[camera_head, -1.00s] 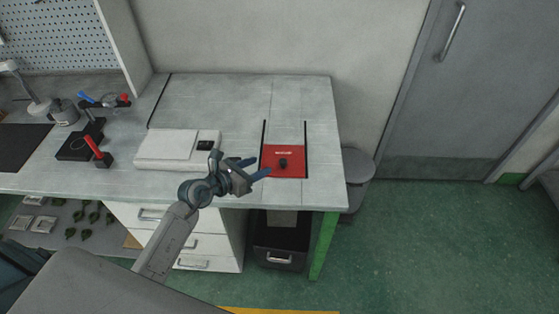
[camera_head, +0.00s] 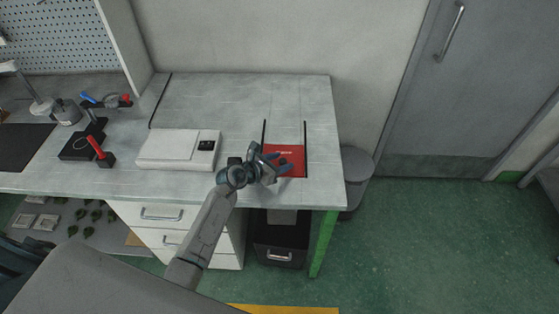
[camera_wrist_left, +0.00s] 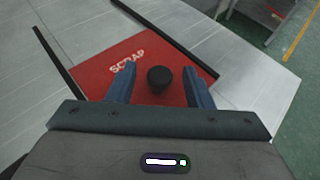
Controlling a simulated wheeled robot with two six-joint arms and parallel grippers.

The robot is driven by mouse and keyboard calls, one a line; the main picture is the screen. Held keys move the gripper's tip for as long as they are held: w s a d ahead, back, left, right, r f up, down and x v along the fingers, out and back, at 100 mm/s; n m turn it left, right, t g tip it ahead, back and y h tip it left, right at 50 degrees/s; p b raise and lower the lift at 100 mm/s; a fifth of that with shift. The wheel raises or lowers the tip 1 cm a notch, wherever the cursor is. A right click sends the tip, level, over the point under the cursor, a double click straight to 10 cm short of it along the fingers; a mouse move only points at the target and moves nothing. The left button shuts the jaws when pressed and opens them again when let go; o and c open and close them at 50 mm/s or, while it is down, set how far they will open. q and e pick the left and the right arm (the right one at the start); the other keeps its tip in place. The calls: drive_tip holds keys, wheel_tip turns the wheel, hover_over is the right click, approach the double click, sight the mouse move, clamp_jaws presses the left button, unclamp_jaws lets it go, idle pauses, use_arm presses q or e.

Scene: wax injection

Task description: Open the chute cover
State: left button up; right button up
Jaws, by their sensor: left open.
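The chute cover is a red plate (camera_head: 294,157) marked "SCRAP", lying flat between two black rails near the right front of the workbench. In the left wrist view the red plate (camera_wrist_left: 110,57) carries a round black knob (camera_wrist_left: 160,79). My left gripper (camera_head: 268,162) is over the plate's left part and hides the knob in the head view. In the left wrist view the left gripper (camera_wrist_left: 159,84) is open, with one blue finger on each side of the knob. I cannot tell whether the fingers touch it. My right gripper is not in view.
The black rails (camera_head: 306,143) flank the plate. A white scale-like device (camera_head: 170,149) stands to its left on the workbench (camera_head: 230,100). A black bin (camera_head: 279,236) is below the bench. The bench behind the plate is clear.

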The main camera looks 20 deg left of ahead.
sight(281, 145)
use_arm(q)
drive_tip(key=shift+c, duration=0.5)
clamp_jaws()
drive_tip(key=w+a+b, duration=0.1)
drive_tip(key=w+b, duration=0.1)
drive_tip(key=w, duration=0.1)
drive_tip(key=w+a+b, duration=0.1)
drive_tip(key=w+b, duration=0.1)
drive_tip(key=w, duration=0.2)
drive_tip(key=w+a+b, duration=0.1)
drive_tip(key=w+b, duration=0.1)
drive_tip(key=w, duration=0.2)
drive_tip(key=shift+f, duration=0.1)
drive_tip(key=shift+w+a, duration=0.15)
drive_tip(key=shift+w, duration=0.25)
drive_tip(key=shift+o, duration=0.5)
unclamp_jaws()
